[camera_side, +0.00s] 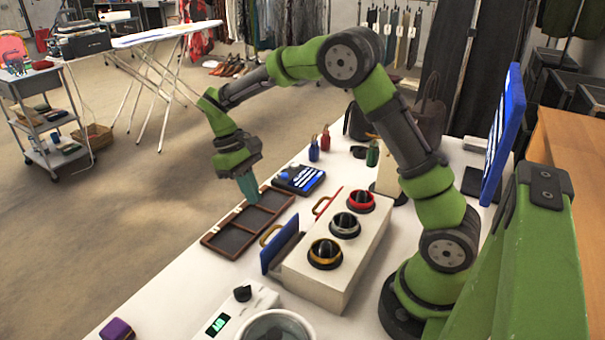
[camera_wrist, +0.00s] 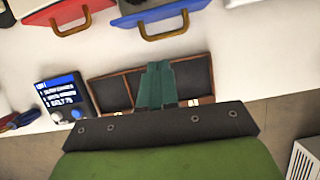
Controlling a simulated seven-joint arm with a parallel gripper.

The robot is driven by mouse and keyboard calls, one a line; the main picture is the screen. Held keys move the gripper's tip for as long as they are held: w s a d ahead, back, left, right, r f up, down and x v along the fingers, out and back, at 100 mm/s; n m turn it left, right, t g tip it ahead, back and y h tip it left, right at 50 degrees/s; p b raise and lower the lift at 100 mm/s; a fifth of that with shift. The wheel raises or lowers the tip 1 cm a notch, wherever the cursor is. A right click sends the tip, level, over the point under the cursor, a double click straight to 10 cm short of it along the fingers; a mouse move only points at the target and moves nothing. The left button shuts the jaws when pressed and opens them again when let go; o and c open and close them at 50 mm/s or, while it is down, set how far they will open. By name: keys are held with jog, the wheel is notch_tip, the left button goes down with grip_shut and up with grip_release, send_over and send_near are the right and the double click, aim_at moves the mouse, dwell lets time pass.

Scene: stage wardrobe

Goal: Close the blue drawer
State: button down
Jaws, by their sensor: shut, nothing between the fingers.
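The blue drawer (camera_side: 281,245) is on the front of a white cabinet (camera_side: 345,255), its panel standing out from the cabinet face, with a brass-coloured handle (camera_side: 270,235). In the wrist view the blue drawer (camera_wrist: 155,14) is at the top centre with its handle (camera_wrist: 165,30) towards me. My gripper (camera_side: 249,188) has teal fingers, shut and empty, pointing down above the compartmented brown tray (camera_side: 222,249), in front of the cabinet and apart from the drawer. The shut fingers also show in the wrist view (camera_wrist: 156,84). The inside of the drawer is mostly hidden.
A red drawer (camera_wrist: 62,20) with a similar handle is beside the blue one. A blue-screened device (camera_side: 299,180) lies near the tray. A device with a green display (camera_side: 222,323) stands in the foreground.

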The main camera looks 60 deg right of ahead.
jog(key=s+a+r+m+t+y, duration=0.1)
jog(key=s+a+r+t, duration=0.1)
jog(key=s+r+t, duration=0.3)
jog(key=s+a+r+m+t+y, duration=0.1)
jog(key=s+r+t, duration=0.4)
jog(key=s, duration=0.6)
jog(key=shift+s+a+r+m+t, duration=0.35)
jog(key=shift+a+r+m, duration=0.35)
jog(key=shift+r, duration=0.15)
jog(key=c, duration=1.7)
grip_release()
jog(key=shift+s+r+t, duration=0.1)
jog(key=shift+r+t, duration=0.15)
jog(key=shift+r, duration=0.05)
jog(key=shift+o, duration=1.1)
jog(key=shift+f, duration=0.2)
jog(key=w+d+f+m+g+h, duration=0.25)
jog(key=w+m+g, duration=0.65)
jog(key=w+m, duration=0.55)
jog(key=shift+n+y, duration=0.25)
jog(key=shift+n, duration=0.2)
jog(key=f, duration=0.5)
jog(key=s+f, duration=0.1)
jog(key=f, duration=0.5)
jog(key=s+f, duration=0.1)
jog(key=f, duration=0.4)
jog(key=shift+d+f, duration=0.15)
jog(key=shift+f, duration=0.05)
